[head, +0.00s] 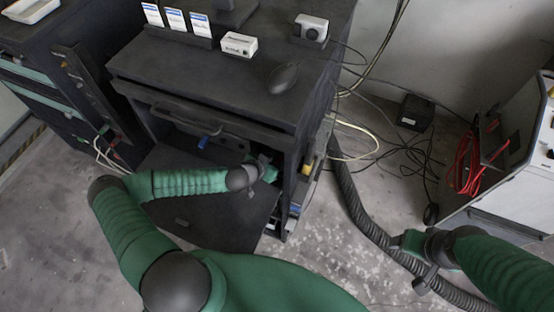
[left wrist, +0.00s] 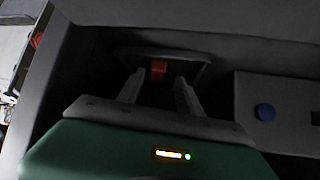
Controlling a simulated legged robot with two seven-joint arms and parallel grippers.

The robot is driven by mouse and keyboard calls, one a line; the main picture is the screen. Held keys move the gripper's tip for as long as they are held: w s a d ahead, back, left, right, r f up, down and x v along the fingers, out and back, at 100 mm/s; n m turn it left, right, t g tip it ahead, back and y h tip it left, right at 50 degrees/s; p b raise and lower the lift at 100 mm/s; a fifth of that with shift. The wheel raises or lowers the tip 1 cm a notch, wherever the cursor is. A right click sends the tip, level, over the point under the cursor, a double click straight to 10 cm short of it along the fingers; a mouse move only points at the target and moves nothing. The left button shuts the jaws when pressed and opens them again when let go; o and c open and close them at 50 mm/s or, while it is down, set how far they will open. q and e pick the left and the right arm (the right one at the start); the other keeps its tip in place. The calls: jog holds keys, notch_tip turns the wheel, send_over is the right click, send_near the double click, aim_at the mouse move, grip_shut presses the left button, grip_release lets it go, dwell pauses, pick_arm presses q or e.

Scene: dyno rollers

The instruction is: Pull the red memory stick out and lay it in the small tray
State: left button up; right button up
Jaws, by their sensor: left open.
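In the left wrist view, the red memory stick (left wrist: 158,69) shows as a small red block on a dark device inside the cabinet. My left gripper (left wrist: 160,90) is open, its two pale fingers on either side of the stick's line and a little short of it; I cannot tell whether they touch it. In the head view my left gripper (head: 265,170) is at the cabinet's opening, and the stick is hidden. A small white tray (head: 30,10) lies on the dark surface at the far left. My right gripper (head: 412,262) is low at the right, its fingers unclear.
The black cabinet (head: 225,80) has its front flap (head: 225,215) lowered. A blue knob (left wrist: 265,112) sits on a grey box to the right of the fingers. A black hose (head: 360,220) and loose cables lie on the floor near my right arm. A white machine (head: 515,150) stands right.

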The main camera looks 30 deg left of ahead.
pick_arm(q)
jog(key=shift+a, duration=0.35)
jog(key=p+v, duration=0.7)
jog(key=v, duration=0.9)
jog(key=shift+s+r+p, duration=0.15)
jog(key=shift+s+p, duration=0.2)
jog(key=shift+p, duration=0.05)
pick_arm(e)
jog(key=w+v, duration=0.1)
jog(key=v, duration=0.6)
jog(key=shift+w+a+r, duration=0.25)
jog(key=shift+r, duration=0.3)
